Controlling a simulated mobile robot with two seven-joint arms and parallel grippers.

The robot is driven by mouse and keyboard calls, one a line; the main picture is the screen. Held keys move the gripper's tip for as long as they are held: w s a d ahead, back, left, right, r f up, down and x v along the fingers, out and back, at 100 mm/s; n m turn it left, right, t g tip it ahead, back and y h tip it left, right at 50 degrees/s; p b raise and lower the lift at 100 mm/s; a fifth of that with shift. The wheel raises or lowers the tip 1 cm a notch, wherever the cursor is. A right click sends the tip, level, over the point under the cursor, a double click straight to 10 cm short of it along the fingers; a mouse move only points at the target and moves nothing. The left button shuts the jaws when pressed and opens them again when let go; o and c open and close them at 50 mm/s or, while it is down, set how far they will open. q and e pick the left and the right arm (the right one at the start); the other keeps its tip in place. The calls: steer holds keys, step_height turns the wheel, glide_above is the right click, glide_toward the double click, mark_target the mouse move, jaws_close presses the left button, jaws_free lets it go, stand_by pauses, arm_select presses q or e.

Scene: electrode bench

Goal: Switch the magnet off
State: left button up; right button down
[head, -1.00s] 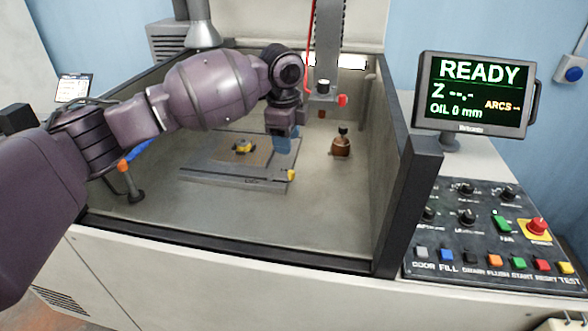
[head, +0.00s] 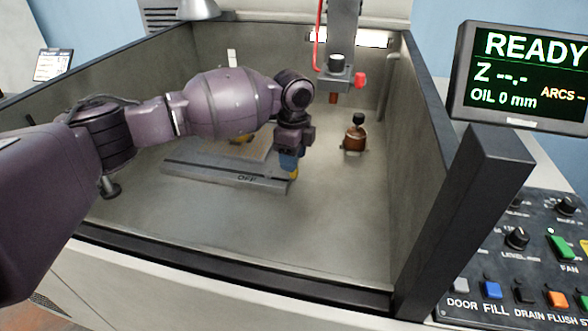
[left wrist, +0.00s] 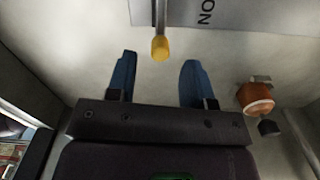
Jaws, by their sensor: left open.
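The magnet is a flat grey block (head: 215,174) on the tank floor, with OFF lettering on its front face. Its lever has a yellow tip (head: 294,174) at the block's right end. In the left wrist view the lever tip (left wrist: 160,47) hangs from a thin metal stem beside upside-down ON lettering on the block (left wrist: 240,14). My left gripper (head: 289,163) is at the block's right end, its blue fingers open. In the wrist view the tip lies in line with the gap between the fingertips (left wrist: 155,63), slightly beyond them, apparently untouched. My right gripper is out of view.
A copper-brown electrode with a black knob (head: 355,135) stands right of the gripper. A machine head with a red knob (head: 338,75) hangs above. The tank's front rim (head: 230,262) and right wall bound the space. The floor in front of the block is clear.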

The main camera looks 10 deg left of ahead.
arm_select(q)
steer(key=shift+f, duration=2)
jaws_close()
